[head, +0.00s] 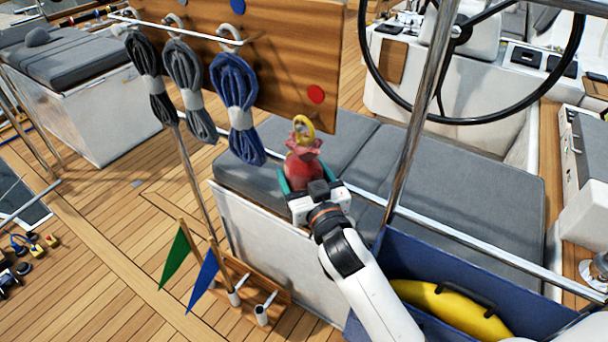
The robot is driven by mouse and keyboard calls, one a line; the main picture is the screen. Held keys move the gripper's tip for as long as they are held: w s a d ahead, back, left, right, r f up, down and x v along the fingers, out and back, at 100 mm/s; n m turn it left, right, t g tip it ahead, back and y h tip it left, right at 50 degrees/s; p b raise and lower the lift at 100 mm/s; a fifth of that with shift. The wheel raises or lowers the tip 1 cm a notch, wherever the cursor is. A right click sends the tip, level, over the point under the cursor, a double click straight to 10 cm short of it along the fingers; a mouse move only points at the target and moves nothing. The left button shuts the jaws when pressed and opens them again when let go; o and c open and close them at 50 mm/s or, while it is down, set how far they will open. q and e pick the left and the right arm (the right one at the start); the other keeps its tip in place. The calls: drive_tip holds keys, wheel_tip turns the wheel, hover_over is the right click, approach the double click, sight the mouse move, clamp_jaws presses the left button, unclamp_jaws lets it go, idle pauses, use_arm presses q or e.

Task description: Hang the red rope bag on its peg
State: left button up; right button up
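The red rope bag (304,170) has a gathered neck and a yellow ring (304,126) on top. My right gripper (304,184) has its green fingers on both sides of the bag's lower part and holds it upright. The bag is in front of the grey cushions in the picture, with its ring near the lower edge of the wooden board (290,60). A red disc (316,94) is on the board's right part, just above the ring. I cannot make out a peg by the red disc. My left gripper is not in view.
Black, grey (188,85) and blue (234,92) rope coils hang on the board's left. A metal post (420,110) rises right of the bag. Below are a flag rack (262,290) with green and blue flags and a blue bin (400,262) holding a yellow item.

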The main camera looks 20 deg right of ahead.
drive_tip(key=shift+o, duration=1.2)
drive_tip(key=shift+f, duration=0.15)
drive_tip(key=shift+s, duration=0.2)
drive_tip(key=s+b, duration=0.2)
drive_tip(key=s, duration=0.9)
drive_tip(key=shift+s, duration=0.35)
